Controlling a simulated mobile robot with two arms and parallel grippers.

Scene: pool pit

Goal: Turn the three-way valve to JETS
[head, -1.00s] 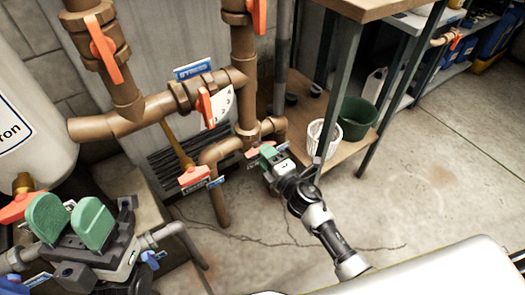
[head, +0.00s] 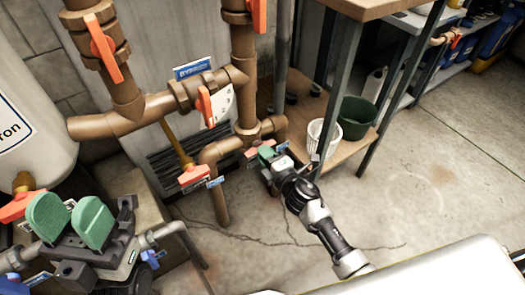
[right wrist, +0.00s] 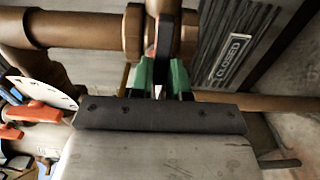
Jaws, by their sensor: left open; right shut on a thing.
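An orange valve handle (head: 252,152) sits at the pipe joint below the upright brown pipe in the head view. My right gripper (head: 264,152) is shut on this handle. In the right wrist view its green fingers (right wrist: 162,75) close on a dark, orange-edged handle (right wrist: 164,30) in front of a brown valve body (right wrist: 133,32). The fingers hide much of the handle, and I cannot read a JETS mark. My left gripper (head: 70,222) is open and empty at the lower left, in front of the white tank.
Other orange handles are at the upper left (head: 105,48), the middle (head: 205,106) and lower down (head: 194,175). A blue sign (head: 194,68) is above the middle pipe. A shelf with a green bucket (head: 357,118) and white basket (head: 322,140) is close right of my right gripper. The right floor is clear.

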